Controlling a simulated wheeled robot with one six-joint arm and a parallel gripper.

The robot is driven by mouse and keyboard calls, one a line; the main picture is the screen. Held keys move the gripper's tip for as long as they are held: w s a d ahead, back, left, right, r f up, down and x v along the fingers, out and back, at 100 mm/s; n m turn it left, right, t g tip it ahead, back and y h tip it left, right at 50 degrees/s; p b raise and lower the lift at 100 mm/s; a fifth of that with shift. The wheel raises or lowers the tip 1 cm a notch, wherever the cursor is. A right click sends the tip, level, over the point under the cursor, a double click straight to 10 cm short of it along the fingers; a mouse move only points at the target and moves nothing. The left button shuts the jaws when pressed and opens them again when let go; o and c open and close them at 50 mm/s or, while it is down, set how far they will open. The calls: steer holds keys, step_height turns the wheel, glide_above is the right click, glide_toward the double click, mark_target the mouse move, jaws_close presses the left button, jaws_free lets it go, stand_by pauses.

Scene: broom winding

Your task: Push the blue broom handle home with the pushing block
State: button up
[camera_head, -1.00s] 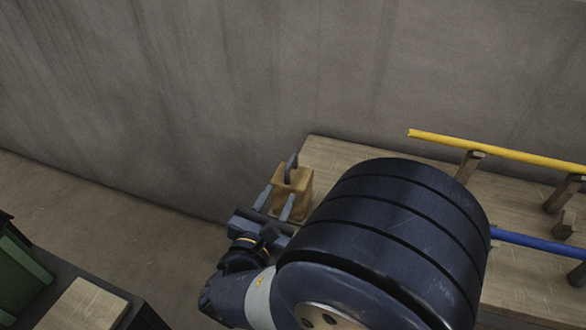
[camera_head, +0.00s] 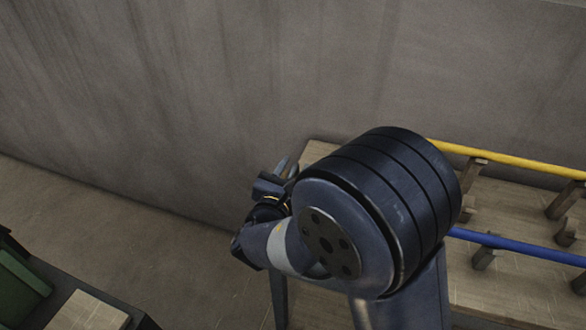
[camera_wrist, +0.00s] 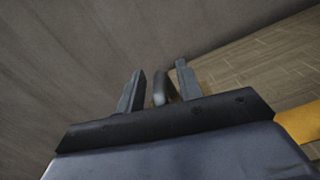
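The blue broom handle (camera_head: 520,246) lies on low wooden supports on the bench at the right in the head view. Its left end is hidden behind my arm. The pushing block is hidden by my arm in the head view. In the wrist view its dark upright grip (camera_wrist: 161,88) shows between my fingers, with a sliver of brown beside it. My gripper (camera_wrist: 160,68) is open, with a visible gap between the left finger and the grip. In the head view my gripper (camera_head: 285,167) is at the bench's left end, near the wall.
A yellow handle (camera_head: 510,164) lies on supports behind the blue one. The wooden bench (camera_head: 500,295) stands against the grey wall (camera_head: 250,90). A dark stand with a pale board (camera_head: 88,312) and a green box (camera_head: 20,285) is at the lower left. Floor between is clear.

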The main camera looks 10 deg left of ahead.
steer(key=shift+c, duration=0.4)
jaws_close()
steer(key=shift+d, duration=0.1)
steer(key=s+d+b, duration=0.1)
steer(key=d+b, duration=0.3)
steer(key=d, duration=0.8)
steer(key=shift+o, duration=0.4)
jaws_free()
